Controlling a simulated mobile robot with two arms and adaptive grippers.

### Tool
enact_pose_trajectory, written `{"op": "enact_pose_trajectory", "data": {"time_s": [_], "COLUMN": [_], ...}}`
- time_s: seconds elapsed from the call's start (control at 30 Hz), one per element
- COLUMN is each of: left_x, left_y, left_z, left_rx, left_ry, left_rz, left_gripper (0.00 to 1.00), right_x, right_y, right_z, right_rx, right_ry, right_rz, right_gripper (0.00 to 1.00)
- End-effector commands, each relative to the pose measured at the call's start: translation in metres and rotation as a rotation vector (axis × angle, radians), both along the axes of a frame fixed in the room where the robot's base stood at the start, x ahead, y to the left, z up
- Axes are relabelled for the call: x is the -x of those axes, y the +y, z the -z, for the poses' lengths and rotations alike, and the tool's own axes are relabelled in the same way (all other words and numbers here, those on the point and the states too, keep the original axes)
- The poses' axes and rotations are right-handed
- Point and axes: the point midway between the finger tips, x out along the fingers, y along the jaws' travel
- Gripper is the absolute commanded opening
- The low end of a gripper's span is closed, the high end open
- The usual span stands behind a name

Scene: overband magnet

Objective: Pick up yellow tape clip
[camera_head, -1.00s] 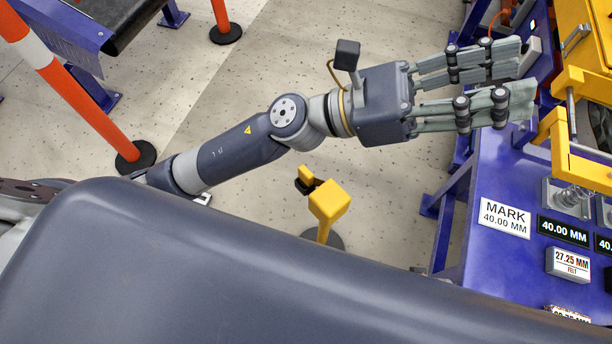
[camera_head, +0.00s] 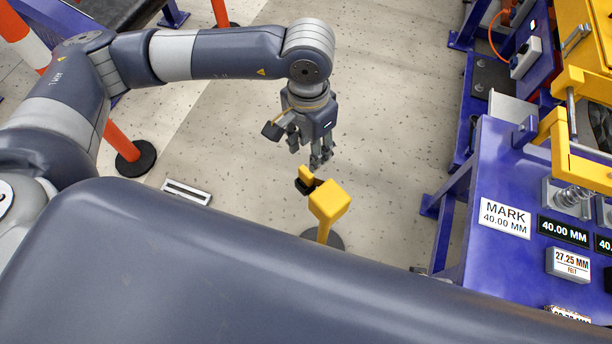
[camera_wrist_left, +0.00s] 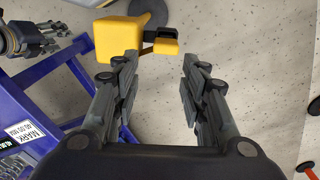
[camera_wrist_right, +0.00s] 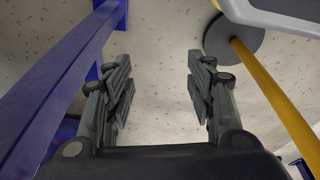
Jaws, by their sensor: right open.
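The yellow tape clip (camera_head: 306,173) is a small yellow piece against a black part, on the side of a yellow post head (camera_head: 328,203). In the left wrist view the clip (camera_wrist_left: 165,47) is at the top, ahead of my fingers and between their lines. My left gripper (camera_head: 310,158) points down just above the clip in the head view; no contact shows. Its fingers (camera_wrist_left: 154,88) are apart and empty. My right gripper (camera_wrist_right: 165,80) is open and empty, low beside the yellow pole (camera_wrist_right: 275,95); it is hidden in the head view.
A blue machine frame (camera_head: 490,160) with a MARK 40.00 MM label (camera_head: 504,215) stands at the right. Orange posts (camera_head: 122,145) stand at the left. The post's round dark base (camera_wrist_right: 234,40) is on the speckled floor.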

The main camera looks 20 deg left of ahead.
Motion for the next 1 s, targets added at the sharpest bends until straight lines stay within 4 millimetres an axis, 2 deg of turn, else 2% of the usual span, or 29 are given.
{"op": "enact_pose_trajectory", "data": {"time_s": [0.1, 0.3, 0.53, 0.8, 1.0], "left_x": [-0.002, -0.002, -0.002, -0.001, -0.002], "left_y": [0.007, 0.006, 0.006, 0.007, 0.007], "left_z": [0.013, 0.044, 0.062, 0.101, 0.107], "left_rx": [-0.025, -0.023, -0.023, -0.02, -0.02], "left_ry": [-0.006, -0.005, -0.005, -0.005, -0.008], "left_rz": [0.008, 0.009, 0.008, 0.007, 0.008], "left_gripper": [0.4, 0.4, 0.4, 0.4, 0.4], "right_x": [-0.001, -0.004, -0.005, -0.006, -0.009], "right_y": [0.0, 0.0, 0.001, 0.001, 0.002], "right_z": [-0.003, -0.012, -0.016, -0.021, -0.027], "right_rx": [-0.001, -0.001, -0.001, -0.001, -0.003], "right_ry": [-0.003, -0.007, -0.01, -0.009, -0.019], "right_rz": [0.0, 0.001, 0.002, 0.002, 0.002], "right_gripper": [0.5, 0.5, 0.5, 0.5, 0.5]}}
